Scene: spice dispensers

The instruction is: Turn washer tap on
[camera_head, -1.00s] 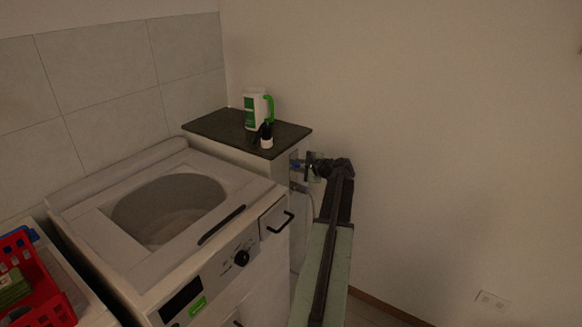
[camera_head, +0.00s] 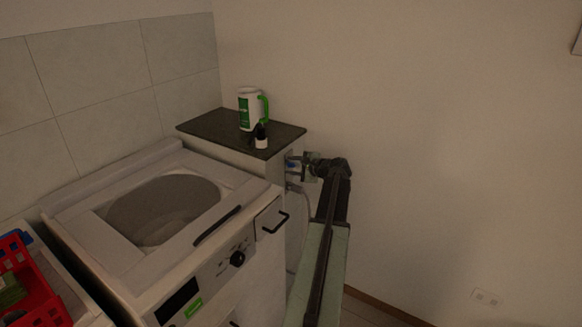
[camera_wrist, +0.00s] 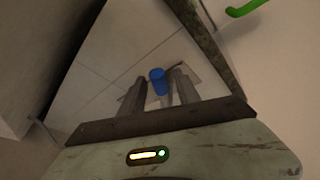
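The washer tap has a blue handle (camera_head: 291,165) on the side of the narrow cabinet, right of the washing machine. In the wrist view the blue handle (camera_wrist: 158,80) shows between my two fingers. My gripper (camera_head: 306,165) is at the tap, and in the wrist view its fingers (camera_wrist: 159,80) are apart, one on each side of the handle. A thin gap seems to show on both sides, so I cannot see firm contact. The tap's body is mostly hidden in the head view.
A white and green jug (camera_head: 246,108) and a small dark-and-white bottle (camera_head: 261,138) stand on the cabinet top (camera_head: 212,127). A red basket (camera_head: 38,300) is far left.

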